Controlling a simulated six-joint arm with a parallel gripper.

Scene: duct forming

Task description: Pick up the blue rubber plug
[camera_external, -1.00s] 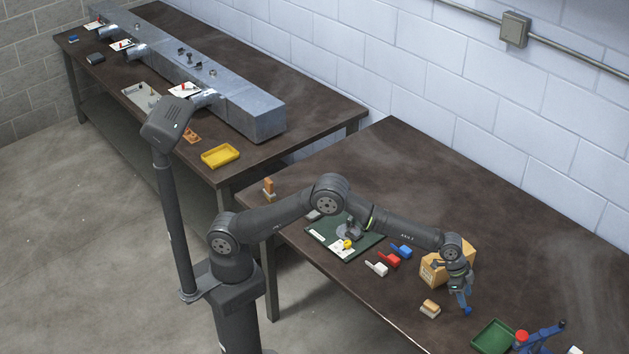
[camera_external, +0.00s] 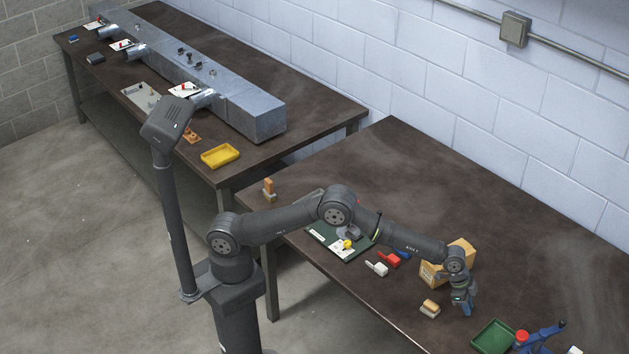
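A small blue piece (camera_external: 467,311), which looks like the blue rubber plug, shows right at the tip of my gripper (camera_external: 465,307), low over the dark table. The gripper points down, in front of the cardboard box. Its fingers are small and overlap the blue piece in this view. I cannot tell whether they are closed on it, or whether the piece rests on the table.
The cardboard box (camera_external: 463,248) stands just behind my gripper. A tan-and-white block (camera_external: 430,308) lies to its left. A green tray (camera_external: 493,337) and a blue stand (camera_external: 540,336) are to the right. White (camera_external: 377,268) and red (camera_external: 389,260) pieces lie further left.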

